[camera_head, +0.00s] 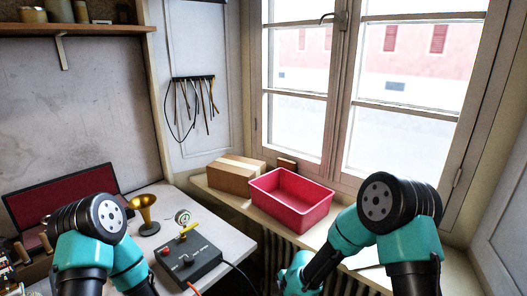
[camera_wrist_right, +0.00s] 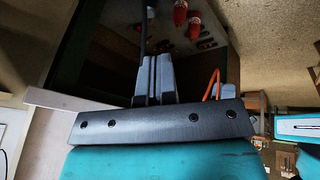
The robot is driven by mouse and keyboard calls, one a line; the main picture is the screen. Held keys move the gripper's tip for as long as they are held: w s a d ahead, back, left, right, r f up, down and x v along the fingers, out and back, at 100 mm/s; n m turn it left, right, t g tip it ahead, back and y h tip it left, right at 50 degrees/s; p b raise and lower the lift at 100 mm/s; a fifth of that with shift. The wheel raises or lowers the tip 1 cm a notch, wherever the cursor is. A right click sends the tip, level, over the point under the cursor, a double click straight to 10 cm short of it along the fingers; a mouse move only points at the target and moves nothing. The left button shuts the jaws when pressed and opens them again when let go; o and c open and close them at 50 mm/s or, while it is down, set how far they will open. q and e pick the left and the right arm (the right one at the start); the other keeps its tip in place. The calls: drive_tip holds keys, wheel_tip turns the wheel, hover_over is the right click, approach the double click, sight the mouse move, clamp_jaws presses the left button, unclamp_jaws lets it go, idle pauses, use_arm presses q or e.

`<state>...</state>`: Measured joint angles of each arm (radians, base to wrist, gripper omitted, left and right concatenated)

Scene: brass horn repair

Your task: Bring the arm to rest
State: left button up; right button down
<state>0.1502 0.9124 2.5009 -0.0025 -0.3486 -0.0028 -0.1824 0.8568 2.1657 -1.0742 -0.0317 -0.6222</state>
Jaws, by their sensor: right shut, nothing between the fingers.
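My right gripper (camera_wrist_right: 157,64) shows in the right wrist view with its two grey fingers close together and nothing between them. In the head view my right arm comes in from the right and bends down to the lower middle; its fingers are not visible there. My left arm comes in at the lower left and runs off the bottom edge, so the left gripper is out of view.
A grey table (camera_head: 230,238) holds a brass horn (camera_head: 145,208), a black control box (camera_head: 187,262) with gauge and an open red-lined case (camera_head: 65,195). A red bin (camera_head: 290,200) and cardboard box (camera_head: 235,176) stand on the windowsill. Tools (camera_head: 195,100) hang on the wall.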

drive_tip(key=s+d+f+m, duration=0.5)
drive_tip(key=s+d+m, duration=0.3)
drive_tip(key=s+m, duration=0.2)
drive_tip(key=s+d+f+m, duration=0.5)
drive_tip(key=s+d+m, duration=0.4)
drive_tip(key=s+m, duration=0.2)
drive_tip(key=shift+m+g+h, duration=0.3)
drive_tip(key=shift+m+h, duration=0.1)
drive_tip(key=shift+m, duration=0.6)
drive_tip(key=shift+s, duration=0.1)
